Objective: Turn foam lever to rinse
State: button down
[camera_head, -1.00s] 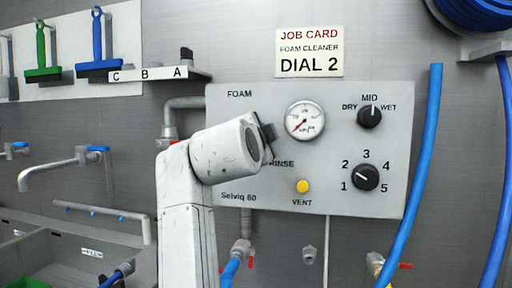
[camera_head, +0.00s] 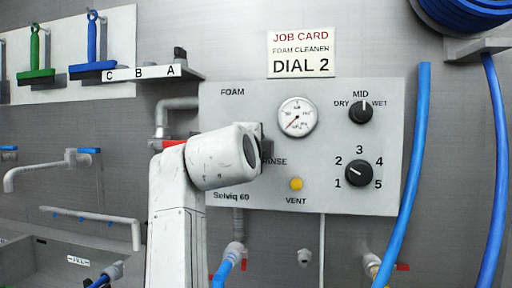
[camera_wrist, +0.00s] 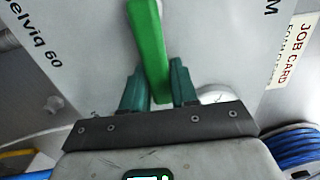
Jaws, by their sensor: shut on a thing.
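The green foam lever (camera_wrist: 150,45) shows in the wrist view, running from the top edge down between my fingers. My gripper (camera_wrist: 159,70) has its two dark green fingers on either side of the lever and is shut on it. In the head view my gripper (camera_head: 264,150) is at the control panel (camera_head: 330,190), beside the word RINSE and below FOAM. My wrist hides the lever and part of RINSE there.
A gauge (camera_head: 297,117), two black knobs and a yellow vent button (camera_head: 296,184) sit on the panel to the right of my gripper. A blue hose (camera_head: 408,180) hangs across the panel's right edge. A shelf (camera_head: 155,73) and pipe are at the upper left.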

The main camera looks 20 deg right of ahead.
jog(key=shift+f, duration=0.1)
jog(key=c, duration=1)
grip_release()
jog(key=shift+o, duration=0.2)
jog(key=v, duration=1)
jog(key=shift+s+a, duration=0.2)
jog(key=shift+s, duration=0.15)
